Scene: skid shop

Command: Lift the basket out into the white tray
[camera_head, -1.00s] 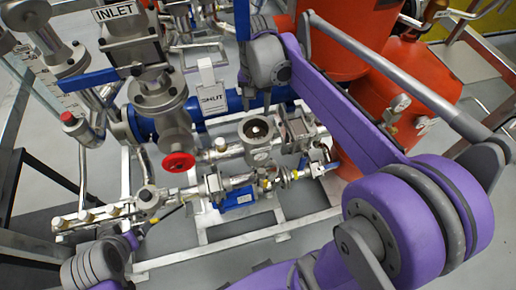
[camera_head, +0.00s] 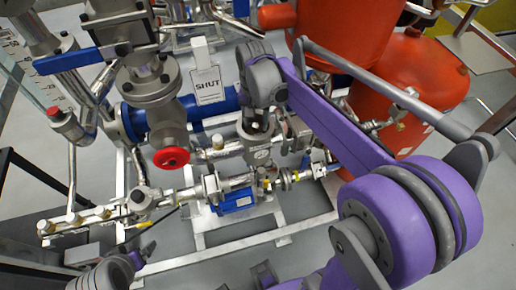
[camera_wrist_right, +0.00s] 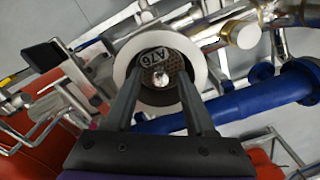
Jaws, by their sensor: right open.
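The basket (camera_wrist_right: 158,72) sits inside a round, pale-rimmed housing in the right wrist view. I cannot identify the white tray.
A red handwheel (camera_head: 171,157) and a valve with a "SHUT" tag (camera_head: 208,85) stand left of the housing. A blue pipe (camera_head: 205,106) runs behind it. Orange vessels (camera_head: 425,75) stand at the right. Grey floor shows through the skid frame (camera_head: 280,232).

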